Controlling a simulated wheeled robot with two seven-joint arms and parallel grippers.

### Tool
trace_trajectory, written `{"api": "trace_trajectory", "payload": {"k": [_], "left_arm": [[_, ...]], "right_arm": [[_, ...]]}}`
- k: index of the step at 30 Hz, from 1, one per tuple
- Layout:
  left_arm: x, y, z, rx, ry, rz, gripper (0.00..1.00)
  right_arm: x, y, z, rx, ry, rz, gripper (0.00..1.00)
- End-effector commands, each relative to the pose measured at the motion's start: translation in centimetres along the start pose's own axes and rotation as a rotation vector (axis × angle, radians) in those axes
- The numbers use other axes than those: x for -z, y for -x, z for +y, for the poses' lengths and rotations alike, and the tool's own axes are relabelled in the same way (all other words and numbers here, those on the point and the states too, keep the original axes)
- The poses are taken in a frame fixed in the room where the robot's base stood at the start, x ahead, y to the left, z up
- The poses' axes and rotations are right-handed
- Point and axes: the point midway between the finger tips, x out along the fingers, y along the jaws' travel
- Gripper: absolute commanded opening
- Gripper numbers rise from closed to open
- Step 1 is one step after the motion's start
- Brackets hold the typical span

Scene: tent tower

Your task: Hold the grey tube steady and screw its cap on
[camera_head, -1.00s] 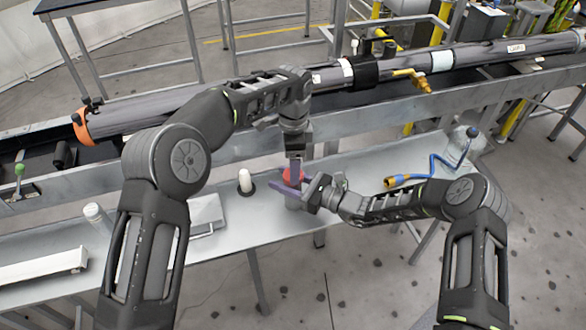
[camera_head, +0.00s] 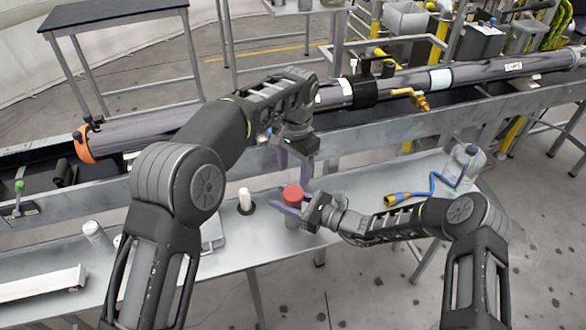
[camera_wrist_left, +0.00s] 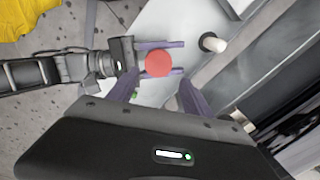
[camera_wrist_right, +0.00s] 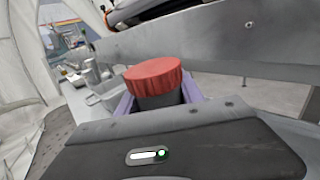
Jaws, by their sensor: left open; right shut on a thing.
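The red cap (camera_head: 292,193) sits on top of the grey tube (camera_head: 292,220), which stands upright over the bench. In the right wrist view the cap (camera_wrist_right: 154,75) covers the tube's top and the grey tube (camera_wrist_right: 160,101) shows below it. My right gripper (camera_head: 289,203) is shut on the tube, with a purple finger on either side below the cap. My left gripper (camera_head: 295,168) is open just above the cap, its fingers pointing down and apart. In the left wrist view the cap (camera_wrist_left: 158,63) shows between and beyond the open left fingers. The cap hides any thread.
A white cylinder on a dark base (camera_head: 245,200) stands left of the tube. A blue hose with a brass end (camera_head: 420,195) and a clear bottle (camera_head: 462,165) are at the bench's right. A long grey pipe assembly (camera_head: 450,75) runs behind. Bare bench (camera_head: 345,180) lies between.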

Motion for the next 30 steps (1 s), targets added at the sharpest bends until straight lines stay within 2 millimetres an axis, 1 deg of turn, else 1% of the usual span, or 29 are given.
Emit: {"api": "trace_trajectory", "payload": {"k": [1,3,6,10,15,23,26,30], "left_arm": [[-0.1,0.2,-0.1,-0.004,0.116,0.001,0.58],[-0.2,0.3,-0.3,-0.012,0.281,0.0,0.58],[-0.3,0.4,-0.3,-0.028,0.474,-0.004,0.58],[-0.3,0.4,0.0,-0.041,0.632,-0.01,0.58],[-0.3,0.4,0.0,-0.041,0.698,-0.012,0.58],[-0.3,0.4,0.0,-0.041,0.697,-0.012,0.58],[-0.3,0.1,0.0,-0.041,0.696,-0.013,0.58],[-0.3,-0.9,0.1,-0.04,0.695,-0.015,0.58]], "right_arm": [[0.0,0.0,0.0,0.0,0.0,0.0,0.0],[0.0,0.0,0.0,0.0,0.0,0.0,0.0],[0.0,0.0,0.0,0.0,0.0,0.0,0.0],[0.0,0.0,0.0,0.0,0.0,0.0,0.0],[0.0,0.0,0.0,0.0,0.0,0.0,0.0],[0.0,0.0,0.0,0.0,0.0,0.0,0.0],[0.0,0.0,0.0,0.0,0.0,0.0,0.0],[0.0,0.0,0.0,0.0,0.0,0.0,0.0]]}}
